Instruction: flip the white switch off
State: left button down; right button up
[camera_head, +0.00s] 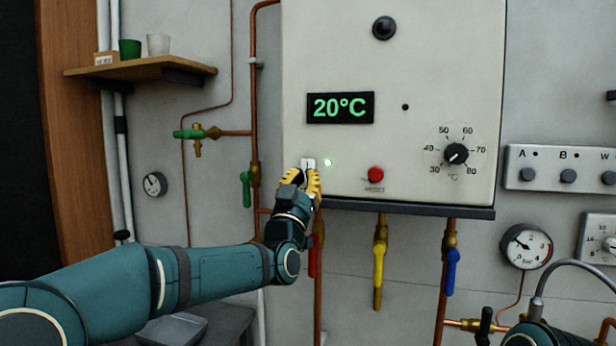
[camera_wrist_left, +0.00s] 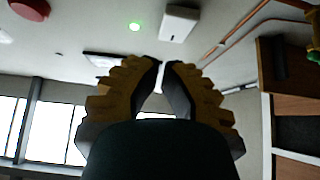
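The white switch (camera_head: 308,163) is a small block on the lower left of the pale boiler panel, left of a lit green light (camera_head: 327,162). The switch also shows in the left wrist view (camera_wrist_left: 180,23), beyond the fingertips. My left gripper (camera_head: 304,174) is just below the switch, pointing up towards it. Its yellow-backed fingers have their tips together (camera_wrist_left: 162,63), with nothing held between them. Whether the tips touch the switch is unclear in the head view; the wrist view shows them apart from it. My right gripper is out of view.
A red button (camera_head: 375,174) and a dial (camera_head: 456,153) sit right of the switch. The display (camera_head: 340,107) reads 20°C. Pipes with a green valve handle (camera_head: 246,189) and a yellow valve handle (camera_head: 378,275) run beside and below the panel. A shelf (camera_head: 140,69) is upper left.

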pick_arm(q)
jog(key=shift+w+d+f, duration=0.2)
jog(key=shift+w, duration=0.5)
jog(key=shift+w+d+f, duration=0.15)
jog(key=shift+w+d, duration=0.05)
jog(key=shift+w, duration=0.45)
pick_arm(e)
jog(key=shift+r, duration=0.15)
